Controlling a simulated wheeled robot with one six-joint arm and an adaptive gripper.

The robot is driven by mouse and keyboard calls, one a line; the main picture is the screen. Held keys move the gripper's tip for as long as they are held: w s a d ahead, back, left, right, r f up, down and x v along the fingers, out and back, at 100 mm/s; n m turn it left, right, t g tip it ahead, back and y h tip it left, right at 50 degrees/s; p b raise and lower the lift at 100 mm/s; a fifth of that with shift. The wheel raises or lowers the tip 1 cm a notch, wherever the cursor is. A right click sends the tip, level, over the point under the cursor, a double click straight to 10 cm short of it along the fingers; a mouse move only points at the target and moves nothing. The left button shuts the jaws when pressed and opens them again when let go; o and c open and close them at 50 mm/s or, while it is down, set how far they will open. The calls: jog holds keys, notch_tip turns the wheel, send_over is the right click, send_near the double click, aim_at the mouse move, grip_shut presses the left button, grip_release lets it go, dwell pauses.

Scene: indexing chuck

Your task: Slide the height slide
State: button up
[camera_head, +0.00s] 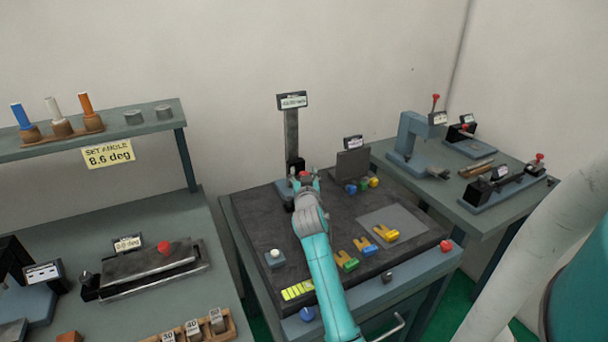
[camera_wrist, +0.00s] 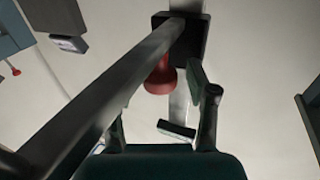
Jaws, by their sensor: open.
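The height slide is a black block (camera_head: 292,166) on an upright grey column (camera_head: 291,132) with a small display (camera_head: 293,100) on top. Its red knob (camera_head: 304,174) faces me. My gripper (camera_head: 304,183) is in front of the block, low on the column, its fingers around or just short of the knob. In the wrist view the black block (camera_wrist: 188,42) carries the red knob (camera_wrist: 160,80), ahead of my open gripper (camera_wrist: 162,118). A long grey bar (camera_wrist: 115,85) runs from the block toward the lower left and hides part of the left finger. I see no clear contact with the knob.
Yellow, blue and green blocks (camera_head: 363,246) lie to the right of my arm. A white button (camera_head: 275,257) is to the left. Side benches flank this one.

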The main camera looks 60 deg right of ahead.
grip_shut()
notch_tip(320, 180, up, 10)
jog(key=shift+r, duration=0.15)
grip_release()
jog(key=shift+a, duration=0.15)
jog(key=v, duration=1.1)
jog(key=shift+s+a, duration=0.25)
jog(key=shift+a, duration=0.05)
